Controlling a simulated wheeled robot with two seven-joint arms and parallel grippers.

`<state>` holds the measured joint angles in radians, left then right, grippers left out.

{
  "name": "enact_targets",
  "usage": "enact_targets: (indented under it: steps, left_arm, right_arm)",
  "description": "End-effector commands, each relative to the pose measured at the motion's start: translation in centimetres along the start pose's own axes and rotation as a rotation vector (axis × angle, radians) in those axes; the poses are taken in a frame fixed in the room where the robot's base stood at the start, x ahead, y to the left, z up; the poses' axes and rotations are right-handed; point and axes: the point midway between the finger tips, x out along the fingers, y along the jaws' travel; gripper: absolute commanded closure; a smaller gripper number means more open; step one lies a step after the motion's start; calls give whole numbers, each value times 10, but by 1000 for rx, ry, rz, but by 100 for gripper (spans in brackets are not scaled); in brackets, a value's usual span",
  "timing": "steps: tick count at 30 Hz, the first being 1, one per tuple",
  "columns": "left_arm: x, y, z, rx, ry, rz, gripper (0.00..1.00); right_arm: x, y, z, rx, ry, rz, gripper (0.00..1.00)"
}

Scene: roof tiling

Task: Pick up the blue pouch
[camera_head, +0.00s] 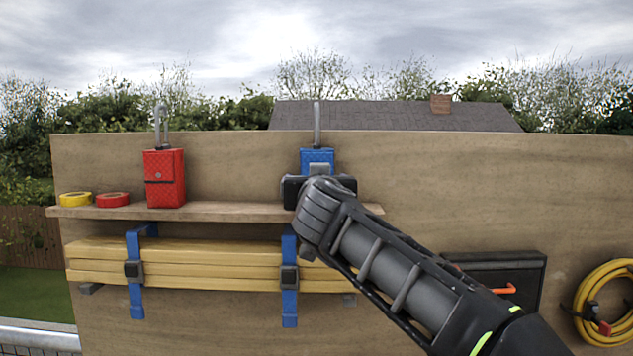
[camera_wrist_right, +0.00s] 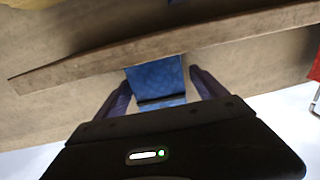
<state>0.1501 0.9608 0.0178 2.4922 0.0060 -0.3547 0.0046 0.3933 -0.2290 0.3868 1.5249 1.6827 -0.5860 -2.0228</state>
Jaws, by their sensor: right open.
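The blue pouch (camera_head: 317,156) stands on the wooden shelf, with a grey loop rising above it. My right gripper (camera_head: 318,178) is in front of it and hides its lower part in the head view; the fingertips are not visible there. In the right wrist view, which is upside down, the blue pouch (camera_wrist_right: 155,80) lies between the two open fingers of my right gripper (camera_wrist_right: 160,84). A gap shows on each side, so the fingers do not appear to touch it. My left gripper is in neither view.
The shelf (camera_head: 232,210) also holds a red pouch (camera_head: 164,178), a yellow tape roll (camera_head: 75,199) and a red tape roll (camera_head: 112,199). Wooden battens (camera_head: 205,263) hang below in blue straps. A black case (camera_head: 500,268) and a yellow coil (camera_head: 600,290) are at right.

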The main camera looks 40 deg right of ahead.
Motion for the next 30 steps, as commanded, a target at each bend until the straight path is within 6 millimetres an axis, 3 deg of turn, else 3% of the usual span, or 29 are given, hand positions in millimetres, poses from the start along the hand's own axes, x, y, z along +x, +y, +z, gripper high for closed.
enact_targets:
  steps: [5, 30]
  left_arm:
    - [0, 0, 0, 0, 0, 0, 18]
    - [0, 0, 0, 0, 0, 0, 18]
  right_arm:
    - [0, 0, 0, 0, 0, 0, 18]
    - [0, 0, 0, 0, 0, 0, 87]
